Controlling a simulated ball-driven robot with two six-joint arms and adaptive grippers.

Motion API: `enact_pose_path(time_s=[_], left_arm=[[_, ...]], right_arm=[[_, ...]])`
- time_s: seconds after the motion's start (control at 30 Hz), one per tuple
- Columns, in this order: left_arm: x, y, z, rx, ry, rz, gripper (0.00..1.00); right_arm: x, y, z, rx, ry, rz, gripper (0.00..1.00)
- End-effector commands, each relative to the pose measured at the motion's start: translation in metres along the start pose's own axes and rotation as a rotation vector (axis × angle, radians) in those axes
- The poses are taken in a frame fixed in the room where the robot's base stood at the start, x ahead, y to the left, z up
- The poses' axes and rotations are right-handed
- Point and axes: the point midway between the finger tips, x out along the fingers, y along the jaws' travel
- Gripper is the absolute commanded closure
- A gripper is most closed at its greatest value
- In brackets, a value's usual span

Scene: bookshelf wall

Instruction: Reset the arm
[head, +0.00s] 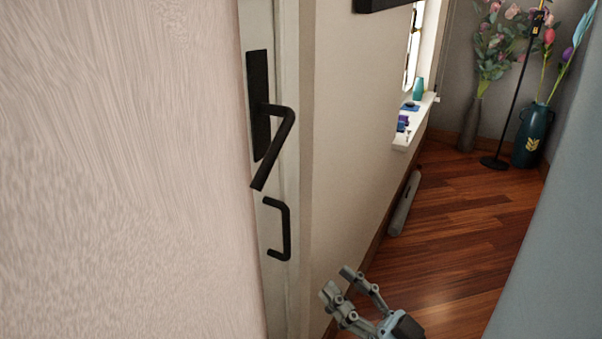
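My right gripper (339,287) shows at the bottom, right of centre, with its grey fingers pointing up and left. Its two fingers are spread apart with nothing between them. It is apart from the door handle and in front of the wall's lower part and the wood floor. My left gripper is not in view.
A white door (285,90) has a black lever handle (275,140) and a black pull (286,230) below it. A pale textured surface (120,170) fills the left. A windowsill (414,125) juts from the wall.

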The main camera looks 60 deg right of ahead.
Motion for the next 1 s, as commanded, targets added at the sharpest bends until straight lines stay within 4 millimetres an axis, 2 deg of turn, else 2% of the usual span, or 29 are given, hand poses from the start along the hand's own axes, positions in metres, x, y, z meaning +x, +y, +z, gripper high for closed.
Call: enact_pose_path(time_s=[0.27,0.37,0.47,0.57,0.6,0.67,0.7,0.77,0.8,0.87,0.9,1.0], left_arm=[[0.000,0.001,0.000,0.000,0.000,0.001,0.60],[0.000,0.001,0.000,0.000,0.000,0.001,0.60],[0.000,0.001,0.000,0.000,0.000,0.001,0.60],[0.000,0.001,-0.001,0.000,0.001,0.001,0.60],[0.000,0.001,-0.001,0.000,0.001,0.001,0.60],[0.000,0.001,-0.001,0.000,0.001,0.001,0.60],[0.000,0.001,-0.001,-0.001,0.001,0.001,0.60],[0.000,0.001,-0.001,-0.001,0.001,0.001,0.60],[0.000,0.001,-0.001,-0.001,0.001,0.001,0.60],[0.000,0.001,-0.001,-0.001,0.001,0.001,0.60],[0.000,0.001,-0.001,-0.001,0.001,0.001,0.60],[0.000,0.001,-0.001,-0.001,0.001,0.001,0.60]], right_arm=[[0.001,0.000,0.000,0.000,0.001,0.000,0.64],[0.014,-0.004,0.001,0.008,0.027,0.010,0.64],[0.012,-0.012,0.041,-0.001,-0.078,0.015,0.64],[-0.009,-0.023,0.107,-0.017,-0.326,-0.005,0.64],[-0.024,-0.028,0.137,-0.024,-0.447,-0.014,0.64],[-0.054,-0.035,0.178,-0.035,-0.636,-0.031,0.64],[-0.078,-0.038,0.202,-0.044,-0.761,-0.042,0.64],[-0.118,-0.043,0.233,-0.057,-0.952,-0.058,0.64],[-0.148,-0.045,0.249,-0.068,-1.078,-0.069,0.64],[-0.194,-0.047,0.267,-0.085,-1.259,-0.084,0.64],[-0.224,-0.047,0.273,-0.096,-1.371,-0.092,0.64],[-0.290,-0.043,0.276,-0.127,-1.610,-0.108,0.64]])
